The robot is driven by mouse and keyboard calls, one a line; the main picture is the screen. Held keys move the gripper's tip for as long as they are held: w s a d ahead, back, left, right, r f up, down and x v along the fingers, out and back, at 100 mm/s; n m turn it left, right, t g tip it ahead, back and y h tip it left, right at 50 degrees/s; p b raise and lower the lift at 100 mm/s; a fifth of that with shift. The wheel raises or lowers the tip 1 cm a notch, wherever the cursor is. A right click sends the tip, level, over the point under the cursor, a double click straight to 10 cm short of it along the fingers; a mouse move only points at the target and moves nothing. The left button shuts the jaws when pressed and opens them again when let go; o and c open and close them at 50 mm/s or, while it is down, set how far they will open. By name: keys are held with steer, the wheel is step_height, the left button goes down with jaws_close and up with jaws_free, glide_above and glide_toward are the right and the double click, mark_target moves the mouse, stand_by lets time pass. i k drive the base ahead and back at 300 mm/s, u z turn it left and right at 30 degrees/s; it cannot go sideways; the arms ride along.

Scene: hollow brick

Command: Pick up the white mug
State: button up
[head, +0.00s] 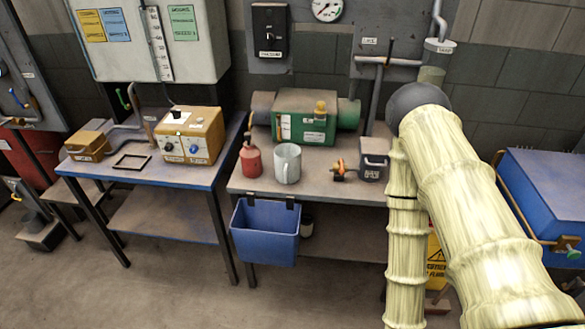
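The white mug (287,165) stands upright on the right-hand workbench (240,184), near its front edge. Its handle appears to be on the left side, towards a red bottle. My arm fills the right part of the head view, with a pale, ribbed, bamboo-like surface and a dark joint at the top. My gripper does not show in this view, so I cannot see its fingers or what it holds. Nothing touches the mug from my side.
A red bottle (250,160) stands just left of the mug. A green machine (305,117) is behind it. A small orange-and-black item (339,172) and a dark box (373,168) are to the right. A blue bin (265,233) hangs from the bench front. Open floor lies in front.

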mark_target(287, 155)
steer(key=z, duration=1.9)
steer(key=i, duration=1.5)
steer(key=u, duration=3.85)
